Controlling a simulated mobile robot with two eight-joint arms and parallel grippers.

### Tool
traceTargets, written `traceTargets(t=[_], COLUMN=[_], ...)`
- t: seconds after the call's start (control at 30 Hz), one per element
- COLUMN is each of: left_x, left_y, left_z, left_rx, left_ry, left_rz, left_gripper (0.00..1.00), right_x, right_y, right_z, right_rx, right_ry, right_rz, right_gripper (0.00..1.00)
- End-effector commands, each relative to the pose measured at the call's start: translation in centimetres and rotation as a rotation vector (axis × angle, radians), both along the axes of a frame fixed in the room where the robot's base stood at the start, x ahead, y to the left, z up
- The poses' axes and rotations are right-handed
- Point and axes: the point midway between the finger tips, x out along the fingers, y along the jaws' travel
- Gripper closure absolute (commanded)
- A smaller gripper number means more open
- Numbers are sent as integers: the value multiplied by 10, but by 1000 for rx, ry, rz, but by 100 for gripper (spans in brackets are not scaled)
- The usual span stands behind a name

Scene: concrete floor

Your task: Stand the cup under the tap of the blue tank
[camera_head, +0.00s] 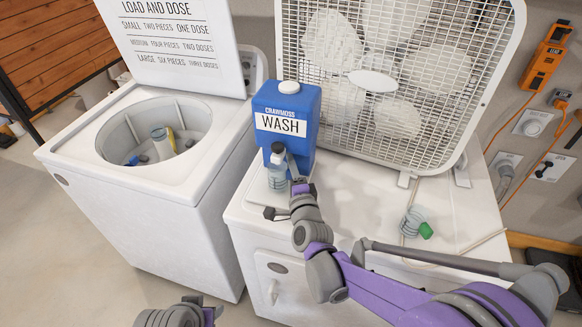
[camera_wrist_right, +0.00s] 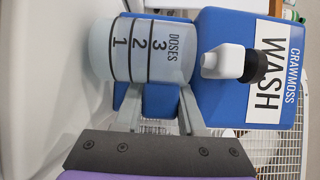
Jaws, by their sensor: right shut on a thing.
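The blue tank (camera_head: 299,105) labelled WASH stands on the white machine top, with its tap (camera_head: 277,153) facing front. The tap, with a white spout and black knob, also shows in the right wrist view (camera_wrist_right: 228,63). The pale translucent cup (camera_head: 277,179), marked with dose lines 1, 2 and 3 (camera_wrist_right: 140,52), is upright just below the spout. My right gripper (camera_head: 287,190) is shut on the cup from the front right. I cannot tell whether the cup's base touches the surface. My left gripper (camera_head: 205,308) is partly in view at the bottom, away from these; its jaw opening is unclear.
A large box fan (camera_head: 420,160) stands behind the tank. A clear ringed item with a green end (camera_head: 418,224) lies on the machine top (camera_head: 350,200) to the right. An open top-loading washer (camera_head: 100,175) stands at left, with things in its drum.

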Motion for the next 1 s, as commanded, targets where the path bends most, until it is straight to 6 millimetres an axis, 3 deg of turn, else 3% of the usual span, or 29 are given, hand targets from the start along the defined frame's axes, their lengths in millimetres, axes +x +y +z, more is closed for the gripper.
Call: traceTargets(t=[0.43, 0.47, 0.6, 1.0], left_x=[-1, -1, -1, 0], left_y=[0, 0, 0, 0], left_z=[-5, -4, -4, 0], left_rx=[0, 0, 0, 0], left_ry=[2, 2, 2, 0], left_rz=[0, 0, 0, 0], left_gripper=[50, 50, 50, 50], right_x=[-1, -1, -1, -3], right_y=[0, 0, 0, -1], right_z=[-10, -9, -8, -4], right_rx=[0, 0, 0, 1], right_ry=[0, 0, 0, 0], right_rz=[0, 0, 0, 0], right_gripper=[100, 57, 32, 31])
